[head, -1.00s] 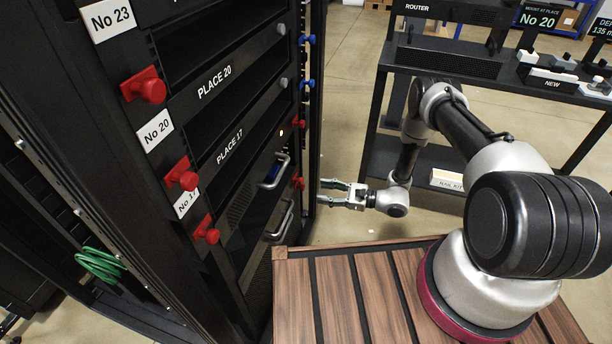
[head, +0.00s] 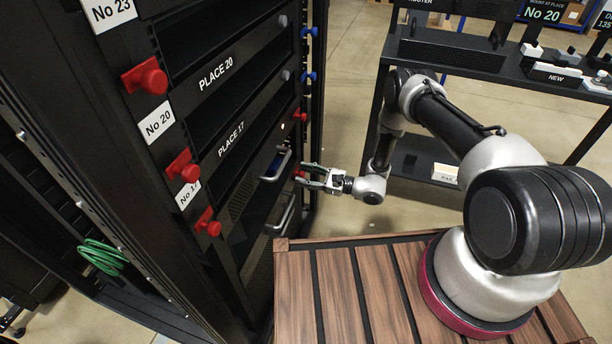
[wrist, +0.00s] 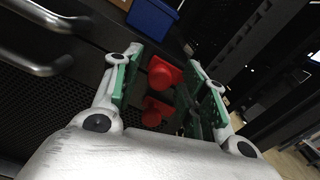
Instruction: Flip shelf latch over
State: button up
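My gripper (head: 308,176) is at the right side of the rack, its fingers pointing at the right post. In the wrist view my gripper (wrist: 165,85) is open, with green-padded fingers on either side of a red latch knob (wrist: 162,72). A second red knob (wrist: 154,110) shows lower between the fingers. I cannot tell whether the fingers touch the knob. In the head view the red latch (head: 299,175) is partly hidden by the fingers. Other red latches are on the left post, such as the one beside No 20 (head: 183,166), and one higher on the right post (head: 300,115).
Silver handles (head: 277,164) of the mounted units stick out left of my gripper. The slatted wooden top (head: 345,290) lies below my arm. A black shelf unit (head: 450,60) stands behind my arm.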

grip_shut()
jog(key=shift+w+d, duration=0.3)
jog(key=shift+w, duration=0.35)
jog(key=shift+w+d, duration=0.25)
jog(key=shift+w, duration=0.35)
jog(key=shift+o, duration=1)
grip_release()
jog(key=v, duration=1.2)
